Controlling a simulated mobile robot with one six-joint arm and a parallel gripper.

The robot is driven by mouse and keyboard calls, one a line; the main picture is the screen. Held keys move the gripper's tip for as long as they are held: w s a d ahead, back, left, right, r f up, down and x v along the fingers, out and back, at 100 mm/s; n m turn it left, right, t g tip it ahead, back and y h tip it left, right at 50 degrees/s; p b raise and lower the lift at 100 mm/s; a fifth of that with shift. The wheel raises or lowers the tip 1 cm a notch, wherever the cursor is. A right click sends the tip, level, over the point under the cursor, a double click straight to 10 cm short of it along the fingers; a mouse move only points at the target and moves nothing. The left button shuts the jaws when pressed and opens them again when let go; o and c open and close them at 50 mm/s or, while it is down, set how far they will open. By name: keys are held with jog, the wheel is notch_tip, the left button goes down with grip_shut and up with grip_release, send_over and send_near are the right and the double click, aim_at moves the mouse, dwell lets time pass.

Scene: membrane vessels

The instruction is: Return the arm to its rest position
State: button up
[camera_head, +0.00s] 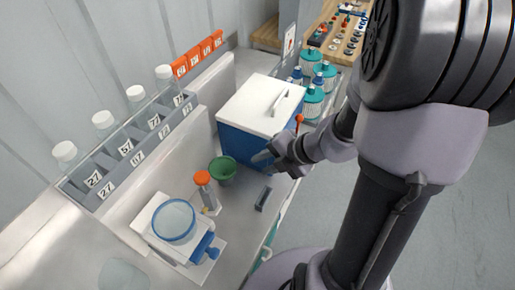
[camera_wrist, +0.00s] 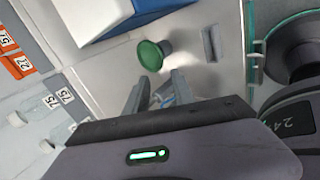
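My gripper (camera_head: 268,160) is over the bench beside the blue box with the white lid, at the box's front right side in the head view. In the wrist view my gripper (camera_wrist: 160,88) points toward the bench top, with its two fingers apart and a gap between them. No held object shows clearly; a small bluish-white item appears in the view between the fingers, and I cannot tell its distance. My arm reaches in from the right of the head view, bent, with its upper joint large in front.
A blue box with white lid (camera_head: 262,103) stands close to my gripper. A rack (camera_head: 103,187) holds bottles. Teal-capped vessels (camera_head: 312,98) stand behind.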

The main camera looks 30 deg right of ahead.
jog(key=s+a+r+n+g+b, duration=0.1)
jog(key=s+a+r+n+b, duration=0.35)
jog(key=n, duration=0.75)
jog(key=s+a+r+n+g+b, duration=0.1)
jog(key=a+n, duration=0.6)
jog(key=n, duration=0.5)
jog(key=s+r+n+h+b, duration=0.1)
jog(key=s+n, duration=0.2)
jog(key=n, duration=0.7)
jog(key=s+r+n+t+h+b, duration=0.1)
jog(key=s+n, duration=0.3)
jog(key=n, duration=0.5)
jog(key=shift+a+r+n+h+b, duration=0.25)
jog(key=shift+a+n+h+b, duration=0.05)
jog(key=shift+a+n+b, duration=0.15)
